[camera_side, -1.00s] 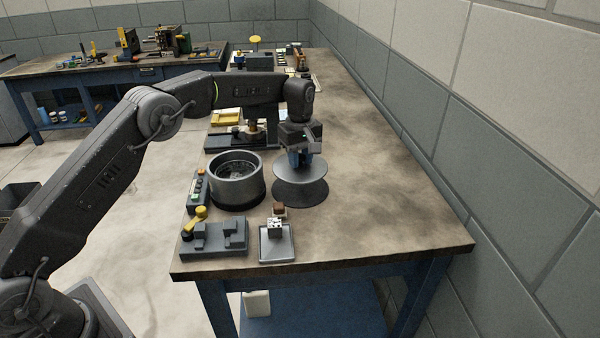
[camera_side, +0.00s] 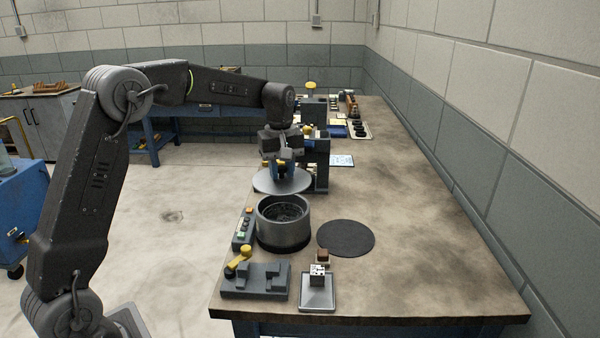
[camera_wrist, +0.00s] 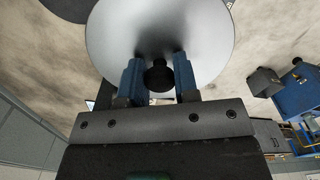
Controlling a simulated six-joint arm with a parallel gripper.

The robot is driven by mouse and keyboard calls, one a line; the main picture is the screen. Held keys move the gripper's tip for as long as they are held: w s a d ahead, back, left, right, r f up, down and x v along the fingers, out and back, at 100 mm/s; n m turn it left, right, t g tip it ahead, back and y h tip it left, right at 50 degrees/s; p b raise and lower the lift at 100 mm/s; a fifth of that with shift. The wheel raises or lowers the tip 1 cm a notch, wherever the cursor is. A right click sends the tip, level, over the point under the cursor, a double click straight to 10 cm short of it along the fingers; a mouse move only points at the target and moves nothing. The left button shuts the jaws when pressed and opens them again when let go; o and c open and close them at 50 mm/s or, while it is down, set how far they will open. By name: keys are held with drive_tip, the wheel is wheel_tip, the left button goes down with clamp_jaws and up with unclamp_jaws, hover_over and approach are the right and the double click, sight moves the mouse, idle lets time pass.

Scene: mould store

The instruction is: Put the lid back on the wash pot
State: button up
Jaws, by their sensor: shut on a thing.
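The wash pot (camera_side: 284,232) is a grey open cylinder with a dark inside, standing upright on the bench. The lid (camera_side: 268,184) is a pale grey round disc, held roughly level. In the side view it shows just above and beyond the pot's far rim, apart from it. How much it overlaps the opening I cannot tell. My gripper (camera_side: 286,165) is shut on the lid's knob. In the wrist view the blue fingers of my gripper (camera_wrist: 158,80) stand either side of the dark knob (camera_wrist: 158,74), and the lid (camera_wrist: 160,25) hides what is below.
A dark round mat (camera_side: 346,238) lies bare right of the pot. A button box (camera_side: 243,230) stands close on its left, a grey fixture with a yellow knob (camera_side: 256,280) in front. A small tray (camera_side: 318,292) is front right. The bench's right side is clear.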

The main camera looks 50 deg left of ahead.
drive_tip(key=shift+f, duration=3.15)
drive_tip(key=shift+f, duration=0.15)
drive_tip(key=o, duration=1.5)
drive_tip(key=shift+o, duration=0.2)
drive_tip(key=shift+r, duration=3.5)
clamp_jaws()
